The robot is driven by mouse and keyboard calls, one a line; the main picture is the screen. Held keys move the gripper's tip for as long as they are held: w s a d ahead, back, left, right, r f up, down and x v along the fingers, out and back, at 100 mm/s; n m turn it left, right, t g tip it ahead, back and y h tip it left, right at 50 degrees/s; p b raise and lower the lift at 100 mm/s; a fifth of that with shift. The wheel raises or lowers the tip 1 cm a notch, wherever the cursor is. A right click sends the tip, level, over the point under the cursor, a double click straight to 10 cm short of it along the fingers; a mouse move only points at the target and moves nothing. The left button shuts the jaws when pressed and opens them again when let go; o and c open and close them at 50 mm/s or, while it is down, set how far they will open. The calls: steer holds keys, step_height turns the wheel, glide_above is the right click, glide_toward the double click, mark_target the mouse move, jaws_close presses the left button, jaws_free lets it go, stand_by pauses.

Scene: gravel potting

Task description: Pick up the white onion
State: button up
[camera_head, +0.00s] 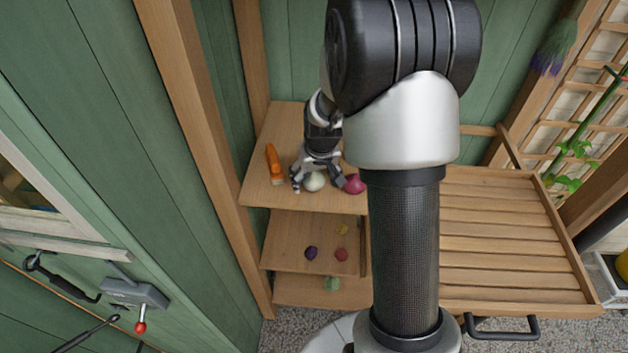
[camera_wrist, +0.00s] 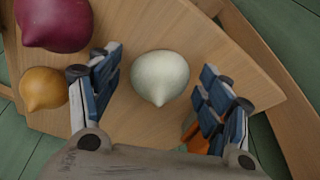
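The white onion (camera_head: 314,181) sits on the top wooden shelf (camera_head: 262,193), near its front edge. My gripper (camera_head: 317,184) is above the shelf at the onion, its fingers pointing down. In the wrist view the pale, pointed white onion (camera_wrist: 160,77) lies between and slightly beyond the two spread fingers of my gripper (camera_wrist: 160,98). Shelf wood shows on both sides of the onion, so the fingers look apart from it. The gripper is open and empty.
A red onion (camera_head: 355,184) lies right of the white onion, and an orange item (camera_head: 274,164) lies left. A yellow-brown onion (camera_wrist: 42,88) is close to one finger in the wrist view. Lower shelves hold several small vegetables. A slatted wooden table (camera_head: 505,240) stands right.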

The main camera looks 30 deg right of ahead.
steer(key=c, duration=1.1)
